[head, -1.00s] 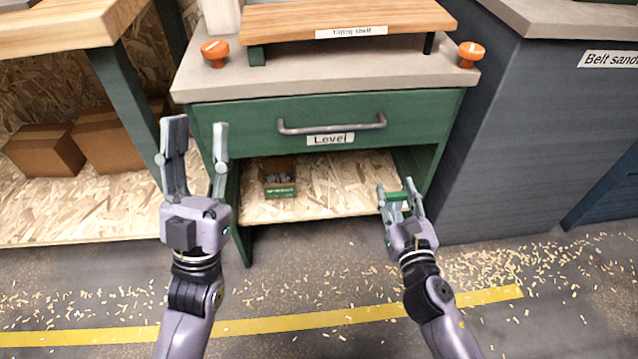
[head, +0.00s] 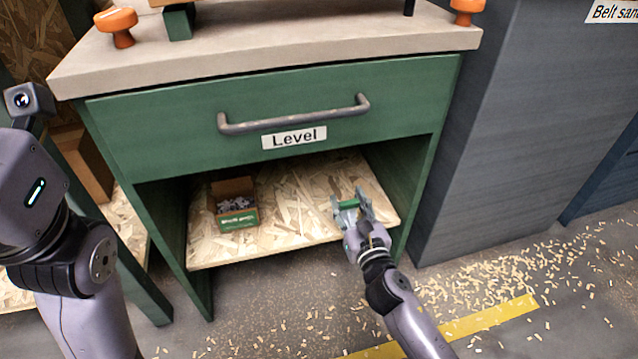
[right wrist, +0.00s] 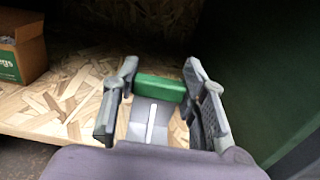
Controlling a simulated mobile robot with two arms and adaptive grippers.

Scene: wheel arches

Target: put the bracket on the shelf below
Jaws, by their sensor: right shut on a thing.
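The bracket (right wrist: 160,88), green with a grey slotted plate, is held between the fingers of my right gripper (right wrist: 163,90). In the head view the bracket (head: 347,204) shows as a small green piece at the fingertips of my right gripper (head: 350,205), over the front right part of the lower chipboard shelf (head: 290,225). The shelf also fills the back of the right wrist view (right wrist: 55,105). I cannot tell whether the bracket touches the shelf. My left arm is at the left edge of the head view, with its fingers out of the picture.
An open cardboard box with a green label (head: 236,212) stands on the shelf's left part. The green drawer (head: 200,125) with a grey handle, labelled Level, is above the shelf. Green side walls bound the compartment. The shelf between box and right gripper is clear.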

